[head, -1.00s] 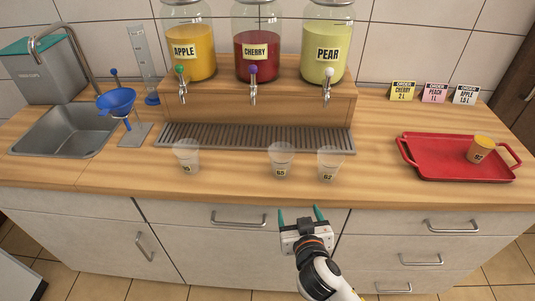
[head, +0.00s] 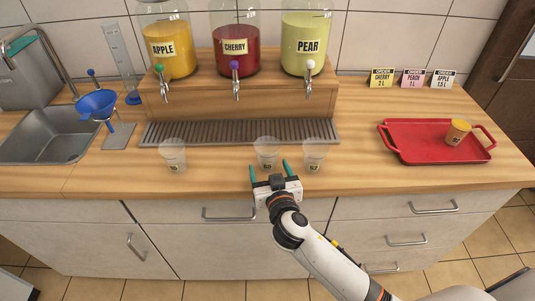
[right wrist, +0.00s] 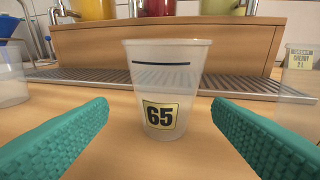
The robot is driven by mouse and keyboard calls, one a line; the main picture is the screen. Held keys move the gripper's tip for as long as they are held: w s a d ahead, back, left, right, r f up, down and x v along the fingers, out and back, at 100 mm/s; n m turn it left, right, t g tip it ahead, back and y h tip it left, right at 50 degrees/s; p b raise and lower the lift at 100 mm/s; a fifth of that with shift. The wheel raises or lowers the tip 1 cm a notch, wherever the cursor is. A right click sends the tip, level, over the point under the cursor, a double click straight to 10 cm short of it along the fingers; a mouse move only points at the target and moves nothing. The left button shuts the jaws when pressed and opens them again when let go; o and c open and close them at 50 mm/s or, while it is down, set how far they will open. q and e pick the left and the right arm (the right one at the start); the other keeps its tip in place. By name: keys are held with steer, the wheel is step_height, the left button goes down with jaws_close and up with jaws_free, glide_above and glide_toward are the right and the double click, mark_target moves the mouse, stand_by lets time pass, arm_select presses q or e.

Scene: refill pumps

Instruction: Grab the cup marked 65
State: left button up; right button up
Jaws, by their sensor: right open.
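The clear cup marked 65 (head: 266,150) stands upright on the wooden counter, between two other clear cups. In the right wrist view the cup marked 65 (right wrist: 165,90) is centred, with a yellow label and a dark line near its rim. My right gripper (head: 270,170) is open at the counter's front edge, just in front of this cup. In the right wrist view its teal fingers (right wrist: 158,120) are spread to the left and right of the cup, apart from it. My left gripper is not in view.
A clear cup (head: 172,152) stands at the left and another cup (head: 314,152) close at the right. Behind them are a drip grate (head: 238,132) and three dispensers. A red tray (head: 400,150) with an orange cup (head: 457,132) lies at the right. A sink (head: 50,135) is at the left.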

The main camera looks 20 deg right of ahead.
mark_target(270, 165)
steer(key=shift+w+d+r, duration=0.15)
steer(key=shift+w, duration=0.3)
steer(key=w, duration=0.1)
steer(key=w+p, duration=0.1)
steer(key=w, duration=0.1)
steer(key=shift+w+d+f+p, duration=0.2)
steer(key=shift+d+f+p, duration=0.1)
steer(key=shift+w+f, duration=0.15)
steer(key=shift+w, duration=0.2)
steer(key=c, duration=1)
